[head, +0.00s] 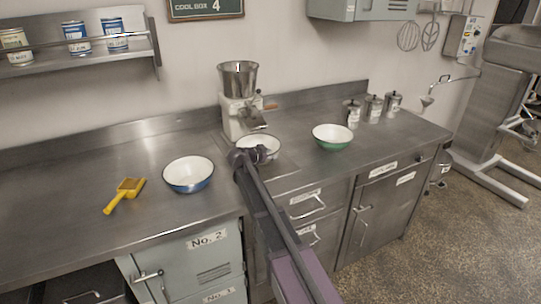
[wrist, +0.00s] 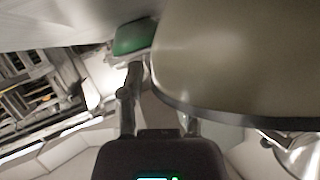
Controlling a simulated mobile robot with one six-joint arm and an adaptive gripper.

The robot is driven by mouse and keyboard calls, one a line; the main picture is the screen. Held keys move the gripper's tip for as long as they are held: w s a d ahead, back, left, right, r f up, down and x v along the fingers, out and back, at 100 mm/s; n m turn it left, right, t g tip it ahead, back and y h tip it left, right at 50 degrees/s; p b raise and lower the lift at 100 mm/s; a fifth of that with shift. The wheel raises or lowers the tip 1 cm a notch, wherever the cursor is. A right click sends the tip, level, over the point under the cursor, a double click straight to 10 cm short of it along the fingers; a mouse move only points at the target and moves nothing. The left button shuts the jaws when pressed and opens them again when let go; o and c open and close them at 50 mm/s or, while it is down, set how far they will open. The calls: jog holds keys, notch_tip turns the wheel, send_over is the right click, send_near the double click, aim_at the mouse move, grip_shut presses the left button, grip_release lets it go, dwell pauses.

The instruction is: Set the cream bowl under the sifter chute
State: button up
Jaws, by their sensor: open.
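The cream bowl (head: 265,142) stands upright on the counter at the foot of the sifter (head: 238,85), just below and in front of its chute (head: 253,118). In the wrist view the bowl (wrist: 235,60) fills the upper right, its cream outside and dark rim close to the camera. My gripper (head: 246,156) is at the bowl's near left side. In the wrist view my gripper (wrist: 160,98) has its fingers apart, one beside the bowl and one partly hidden by the rim. I cannot tell whether a finger touches the bowl.
A blue bowl (head: 188,186) and a yellow scoop (head: 124,195) lie to the left. A green bowl (head: 332,145) stands to the right, with several metal canisters (head: 373,107) behind it. A shelf (head: 75,58) holds cans at upper left. The left counter is mostly clear.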

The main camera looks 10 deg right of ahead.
jog(key=p+v, duration=0.4)
jog(key=v, duration=0.8)
dwell(0.5)
jog(key=s+d+f+n+g, duration=0.1)
jog(key=s+d, duration=0.1)
jog(key=s+d+f+g+y, duration=0.1)
jog(key=s+d+f, duration=0.1)
jog(key=s, duration=0.1)
jog(key=s+d+f+n+g, duration=0.1)
jog(key=s+d, duration=0.1)
jog(key=shift+s+d+f+n+y, duration=0.3)
jog(key=shift+s+y, duration=0.1)
jog(key=s+d+f+n+g+y, duration=0.1)
jog(key=s+f+n+g+y, duration=0.1)
jog(key=s, duration=0.5)
jog(key=s+d+f+n+g+y, duration=0.1)
jog(key=s+f+n+g+y, duration=0.1)
jog(key=s+n, duration=0.3)
jog(key=s+d+f+n+g+y, duration=0.2)
jog(key=s+f+n+y, duration=0.1)
jog(key=s, duration=0.7)
jog(key=shift+s+y, duration=0.4)
jog(key=shift+y, duration=0.3)
